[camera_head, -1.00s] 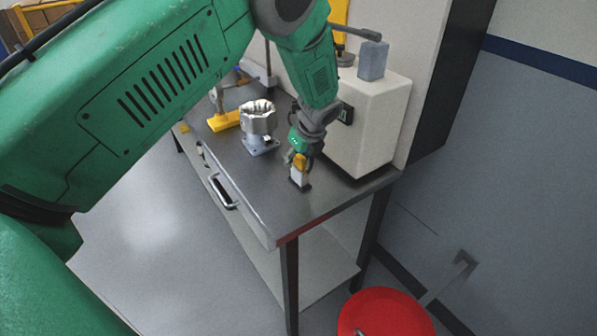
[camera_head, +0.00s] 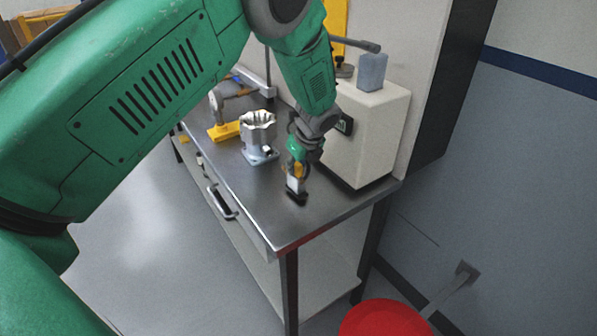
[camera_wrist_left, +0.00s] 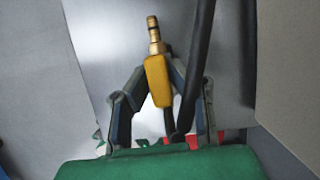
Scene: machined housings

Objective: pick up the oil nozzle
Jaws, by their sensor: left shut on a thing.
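The oil nozzle (camera_wrist_left: 157,80) has a yellow body and a brass tip. In the left wrist view it is between the two fingers of my left gripper (camera_wrist_left: 158,88), with the brass tip pointing away from the wrist. In the head view my left gripper (camera_head: 298,160) is low over the grey workbench (camera_head: 330,209), shut on the nozzle's yellow body (camera_head: 298,170). A small pale block with a dark bottom (camera_head: 295,186) shows just below it. Whether the nozzle touches the block or bench is unclear. My right gripper is not in view.
A metal housing (camera_head: 258,132) stands left of my gripper, with a yellow-based gauge stand (camera_head: 223,131) beyond it. A cream box (camera_head: 372,130) carrying a blue-grey block (camera_head: 372,71) is close on the right. The bench's near end is clear. A red stool (camera_head: 385,319) stands below.

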